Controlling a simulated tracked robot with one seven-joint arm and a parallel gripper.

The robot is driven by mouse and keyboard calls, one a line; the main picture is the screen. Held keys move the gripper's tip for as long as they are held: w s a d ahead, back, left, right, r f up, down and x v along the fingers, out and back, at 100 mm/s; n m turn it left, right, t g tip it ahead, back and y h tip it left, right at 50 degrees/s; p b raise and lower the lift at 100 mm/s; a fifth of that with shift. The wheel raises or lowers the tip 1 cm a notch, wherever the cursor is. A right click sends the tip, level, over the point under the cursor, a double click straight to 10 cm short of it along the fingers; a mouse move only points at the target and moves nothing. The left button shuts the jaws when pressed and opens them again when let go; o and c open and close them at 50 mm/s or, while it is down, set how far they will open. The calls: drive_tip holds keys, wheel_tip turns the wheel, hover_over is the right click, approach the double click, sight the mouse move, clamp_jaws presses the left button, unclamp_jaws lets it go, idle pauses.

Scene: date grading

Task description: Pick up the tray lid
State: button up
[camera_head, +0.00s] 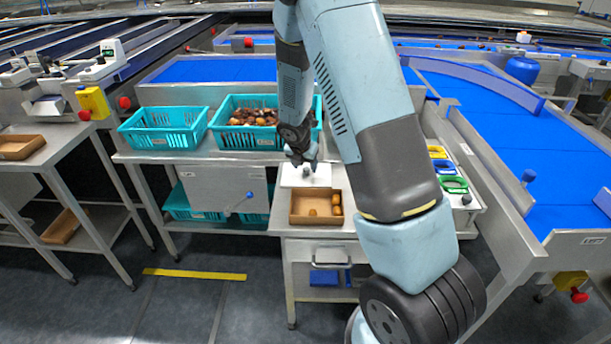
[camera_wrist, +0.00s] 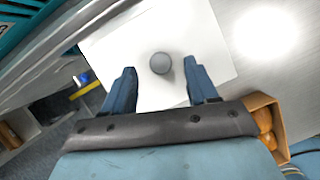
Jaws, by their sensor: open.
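The tray lid (camera_head: 293,176) is a flat white panel with a round grey knob, lying on the steel bench behind the cardboard tray. In the wrist view the lid (camera_wrist: 210,35) fills the upper middle, and its knob (camera_wrist: 161,63) sits between and slightly beyond my fingertips. My gripper (camera_head: 301,162) is above the lid in the head view. In the wrist view my gripper (camera_wrist: 163,75) is open, with one finger on each side of the knob and nothing held. I cannot tell the exact height of the fingertips over the lid.
An open cardboard tray (camera_head: 296,220) with several dates stands in front of the lid; its edge shows in the wrist view (camera_wrist: 262,101). A teal crate of dates (camera_head: 232,142) and an empty teal crate (camera_head: 160,141) stand left. A blue conveyor (camera_head: 540,150) runs right.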

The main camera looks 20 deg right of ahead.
drive_tip(key=shift+x, duration=1.05)
clamp_jaws()
